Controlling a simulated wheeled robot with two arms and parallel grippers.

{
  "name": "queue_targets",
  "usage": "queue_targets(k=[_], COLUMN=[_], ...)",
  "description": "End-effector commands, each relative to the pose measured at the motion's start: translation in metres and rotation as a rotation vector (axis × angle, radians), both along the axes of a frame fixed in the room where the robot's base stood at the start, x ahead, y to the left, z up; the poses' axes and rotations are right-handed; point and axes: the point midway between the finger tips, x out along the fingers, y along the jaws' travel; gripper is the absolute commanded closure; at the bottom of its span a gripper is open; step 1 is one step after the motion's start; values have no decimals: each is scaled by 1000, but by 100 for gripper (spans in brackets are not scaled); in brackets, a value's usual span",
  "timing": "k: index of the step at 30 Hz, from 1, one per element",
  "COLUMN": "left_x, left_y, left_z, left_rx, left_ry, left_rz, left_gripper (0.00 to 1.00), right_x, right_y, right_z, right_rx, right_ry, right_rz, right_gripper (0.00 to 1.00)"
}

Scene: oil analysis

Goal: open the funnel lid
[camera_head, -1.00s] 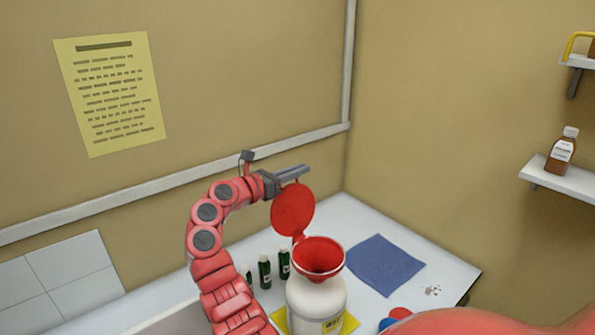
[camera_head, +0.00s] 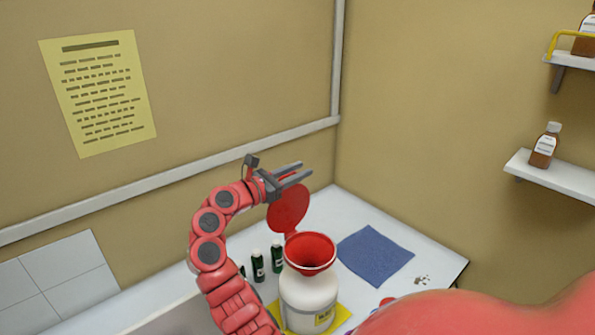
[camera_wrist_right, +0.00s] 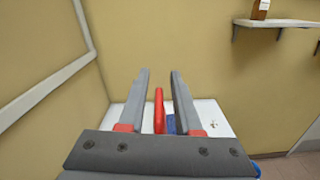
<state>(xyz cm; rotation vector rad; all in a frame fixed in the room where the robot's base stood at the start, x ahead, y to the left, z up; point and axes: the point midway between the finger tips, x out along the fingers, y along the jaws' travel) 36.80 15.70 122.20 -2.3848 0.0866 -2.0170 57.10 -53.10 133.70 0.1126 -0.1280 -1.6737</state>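The red funnel (camera_head: 311,250) sits in the mouth of a white bottle (camera_head: 308,297). Its round red lid (camera_head: 288,208) stands raised, roughly upright, at the funnel's back left rim, and the funnel mouth is uncovered. My right gripper (camera_head: 306,168) is open just above the lid in the head view. In the right wrist view, the two parted grey fingers (camera_wrist_right: 160,72) have the lid (camera_wrist_right: 159,112) edge-on in the gap between them; I cannot tell whether either finger touches it. My left gripper is not in view.
Small dark green bottles (camera_head: 258,265) stand left of the white bottle, which rests on a yellow mat (camera_head: 343,314). A blue cloth (camera_head: 375,256) lies to the right on the white table (camera_head: 432,262). A brown bottle (camera_head: 544,146) stands on a wall shelf (camera_head: 560,178).

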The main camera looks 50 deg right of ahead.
Motion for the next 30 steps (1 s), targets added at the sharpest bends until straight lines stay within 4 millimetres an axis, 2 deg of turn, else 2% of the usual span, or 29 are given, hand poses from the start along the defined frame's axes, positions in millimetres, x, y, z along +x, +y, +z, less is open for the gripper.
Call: queue_targets(k=[10, 14, 17, 24, 30], left_x=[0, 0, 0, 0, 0], left_y=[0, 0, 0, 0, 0], left_z=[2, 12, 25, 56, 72], left_rx=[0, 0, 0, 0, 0], left_ry=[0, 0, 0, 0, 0], left_rz=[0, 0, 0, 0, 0], left_gripper=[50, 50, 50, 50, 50], right_x=[0, 3, 5, 12, 16], right_y=[2, 15, 36, 100, 145], right_z=[1, 4, 6, 6, 4], right_rx=[0, 1, 1, 0, 1], right_ry=[1, 3, 3, 6, 3], right_rz=[0, 5, 5, 5, 2], right_gripper=[60, 60, 60, 60, 60])
